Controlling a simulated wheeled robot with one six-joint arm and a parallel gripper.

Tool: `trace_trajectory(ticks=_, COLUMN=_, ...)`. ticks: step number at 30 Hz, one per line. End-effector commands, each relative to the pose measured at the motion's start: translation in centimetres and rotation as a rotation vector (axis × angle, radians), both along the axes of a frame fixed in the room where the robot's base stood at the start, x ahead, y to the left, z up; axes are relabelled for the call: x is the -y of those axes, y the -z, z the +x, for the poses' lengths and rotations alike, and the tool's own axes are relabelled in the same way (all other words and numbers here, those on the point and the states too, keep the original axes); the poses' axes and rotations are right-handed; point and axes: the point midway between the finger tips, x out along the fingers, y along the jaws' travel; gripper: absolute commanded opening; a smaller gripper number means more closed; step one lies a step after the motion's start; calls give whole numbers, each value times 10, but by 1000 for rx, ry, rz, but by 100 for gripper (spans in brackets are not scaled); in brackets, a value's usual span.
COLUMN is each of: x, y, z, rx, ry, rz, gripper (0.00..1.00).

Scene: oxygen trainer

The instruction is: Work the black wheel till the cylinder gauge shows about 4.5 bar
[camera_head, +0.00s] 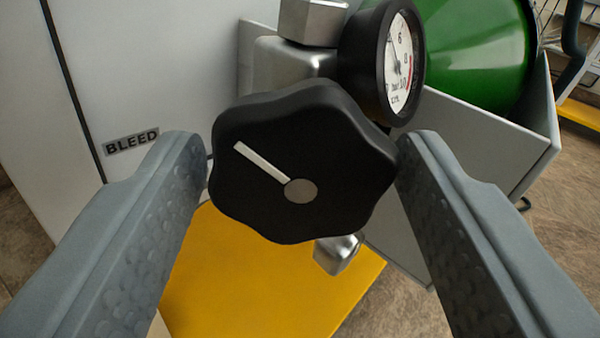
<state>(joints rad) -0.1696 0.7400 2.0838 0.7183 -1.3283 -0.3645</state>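The black wheel (335,145) is a lobed knob with a white pointer line and a grey hub cap, in the middle of the view. The line runs from the hub toward the upper left. My gripper (302,168) has one finger on each side of the wheel, and both fingertips appear to meet its rim. The cylinder gauge (399,62) is behind and above the wheel at the upper right, seen at a steep angle. Its white face shows 6, 8 and 10, a red band and "cyl."; its lower left is hidden by its rim, and I cannot read the needle exactly.
A label reading BLEED (132,141) is on the pale panel at the left. A green cylinder (475,50) lies behind a grey bracket wall (470,135). Metal fittings (312,20) are above and below the wheel. A yellow plate (255,285) lies below.

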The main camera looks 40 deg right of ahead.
Motion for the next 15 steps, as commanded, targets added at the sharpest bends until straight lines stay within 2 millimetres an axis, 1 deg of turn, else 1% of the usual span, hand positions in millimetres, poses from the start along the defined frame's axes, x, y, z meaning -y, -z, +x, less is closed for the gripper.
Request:
trace_trajectory(ticks=1, x=0, y=0, z=0, rx=0, ry=0, rz=0, gripper=46)
trace_trajectory(ticks=4, x=0, y=0, z=0, rx=0, ry=0, rz=0, gripper=26)
trace_trajectory(ticks=5, x=0, y=0, z=0, rx=0, ry=0, rz=0, gripper=23)
trace_trajectory(ticks=15, x=0, y=0, z=0, rx=22, ry=0, rz=39, gripper=23)
